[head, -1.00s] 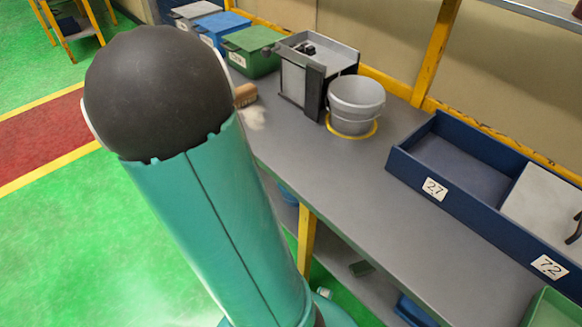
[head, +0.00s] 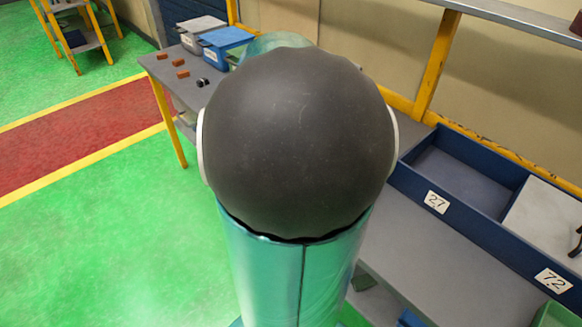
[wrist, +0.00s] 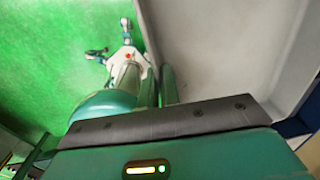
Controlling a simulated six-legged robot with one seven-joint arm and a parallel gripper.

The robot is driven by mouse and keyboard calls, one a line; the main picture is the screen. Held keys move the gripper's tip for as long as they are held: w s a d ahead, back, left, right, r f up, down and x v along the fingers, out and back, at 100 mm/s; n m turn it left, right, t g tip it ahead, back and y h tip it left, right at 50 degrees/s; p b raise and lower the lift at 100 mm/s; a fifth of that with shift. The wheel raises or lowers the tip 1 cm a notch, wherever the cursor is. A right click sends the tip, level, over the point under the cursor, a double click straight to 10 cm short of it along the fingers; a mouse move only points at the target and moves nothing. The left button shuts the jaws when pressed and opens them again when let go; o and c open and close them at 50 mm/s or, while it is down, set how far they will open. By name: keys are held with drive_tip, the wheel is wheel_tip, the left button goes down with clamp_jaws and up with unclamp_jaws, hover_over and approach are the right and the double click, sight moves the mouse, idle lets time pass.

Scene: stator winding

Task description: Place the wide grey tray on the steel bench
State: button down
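The wide grey tray (wrist: 215,50) fills much of the wrist view, with a raised wall along its left and right sides. My gripper (wrist: 158,82) has one teal finger on each side of the tray's left wall and looks shut on it. The far part of the tray runs out of frame. In the head view the tray and the gripper are hidden behind my arm's large dark joint. The steel bench (head: 430,262) has a grey top and yellow legs; my arm covers its middle.
A blue divided tray (head: 470,222) labelled 27 and 72 stands along the bench's back right. Blue (head: 224,42) and grey-lidded (head: 200,27) boxes stand at the far end, near several small brown blocks (head: 180,74). Green floor lies left.

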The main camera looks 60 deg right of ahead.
drive_tip(key=w+d+f, duration=0.2)
drive_tip(key=w+d, duration=0.1)
drive_tip(key=w+d+f, duration=0.1)
drive_tip(key=d, duration=0.1)
drive_tip(key=shift+w, duration=0.2)
drive_tip(key=w+d+f, duration=0.2)
drive_tip(key=f, duration=0.1)
drive_tip(key=w+d+f, duration=0.1)
drive_tip(key=f, duration=0.1)
drive_tip(key=shift+w+d+f, duration=0.1)
drive_tip(key=shift+w+f, duration=0.05)
drive_tip(key=shift+w+d+f, duration=0.1)
drive_tip(key=shift+f, duration=0.1)
drive_tip(key=shift+w+d+f, duration=0.1)
drive_tip(key=shift+w+f, duration=0.05)
drive_tip(key=shift+f, duration=1.5)
drive_tip(key=shift+f, duration=0.1)
drive_tip(key=c, duration=1.7)
unclamp_jaws()
drive_tip(key=shift+f, duration=0.1)
drive_tip(key=shift+o, duration=0.4)
